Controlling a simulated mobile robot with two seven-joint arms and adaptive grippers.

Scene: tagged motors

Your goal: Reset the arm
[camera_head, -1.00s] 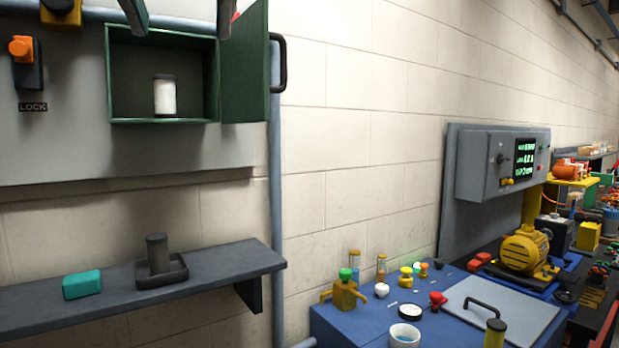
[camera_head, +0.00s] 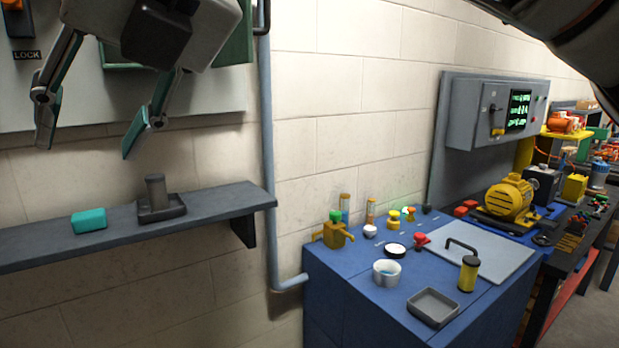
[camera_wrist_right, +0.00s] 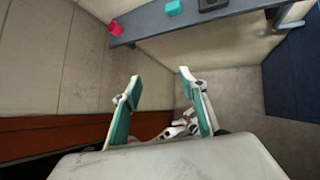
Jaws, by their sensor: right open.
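My right gripper (camera_head: 92,146) is open and empty in the upper left of the head view. Its two fingers point down, in front of the grey wall panel and above the shelf. In the right wrist view the fingers (camera_wrist_right: 159,84) are spread, with nothing between them. A dark piece of my own arm crosses the top right corner of the head view. My left gripper does not show.
A grey shelf (camera_head: 220,203) holds a teal block (camera_head: 89,220) and a dark cylinder (camera_head: 156,192) in a tray. A blue bench (camera_head: 345,296) holds a mug (camera_head: 387,272), a yellow cylinder (camera_head: 468,273) and a grey tray (camera_head: 433,307). A yellow motor (camera_head: 511,199) stands farther right.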

